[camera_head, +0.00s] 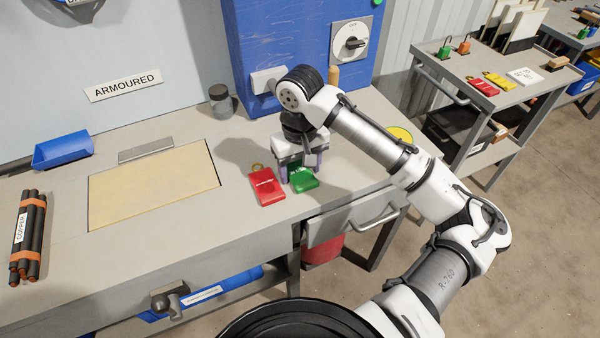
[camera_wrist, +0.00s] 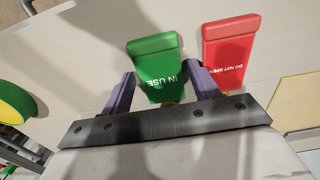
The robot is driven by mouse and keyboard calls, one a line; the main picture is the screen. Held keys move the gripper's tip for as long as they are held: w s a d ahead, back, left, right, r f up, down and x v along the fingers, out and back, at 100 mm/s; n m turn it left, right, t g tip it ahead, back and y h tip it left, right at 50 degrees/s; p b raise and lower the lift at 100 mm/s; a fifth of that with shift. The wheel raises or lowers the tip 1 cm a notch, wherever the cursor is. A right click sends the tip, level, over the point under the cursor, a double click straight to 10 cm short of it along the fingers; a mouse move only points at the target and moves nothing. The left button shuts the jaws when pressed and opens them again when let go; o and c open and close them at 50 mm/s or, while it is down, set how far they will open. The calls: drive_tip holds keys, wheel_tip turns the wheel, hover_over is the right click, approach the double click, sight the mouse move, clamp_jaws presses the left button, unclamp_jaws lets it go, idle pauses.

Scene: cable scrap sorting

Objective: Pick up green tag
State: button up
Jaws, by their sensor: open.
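The green tag (camera_head: 304,182) lies flat on the grey workbench, and in the wrist view the green tag (camera_wrist: 157,65) reads "IN USE". A red tag (camera_head: 266,187) lies just to its left in the head view; in the wrist view the red tag (camera_wrist: 230,48) reads "DO NOT OPEN" and lies to the right. My gripper (camera_head: 300,168) is over the green tag, pointing down. In the wrist view my gripper (camera_wrist: 160,85) is open, with one finger on each side of the green tag's narrower end. Whether the fingers touch it I cannot tell.
A blue cabinet (camera_head: 283,45) with a rotary switch (camera_head: 350,43) stands behind my gripper. A yellow round object (camera_head: 400,133) is at right.

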sight(300, 174)
drive_tip(key=c, duration=0.7)
drive_tip(key=shift+r, duration=0.1)
wheel_tip(300, 174, up, 20)
idle(0.4)
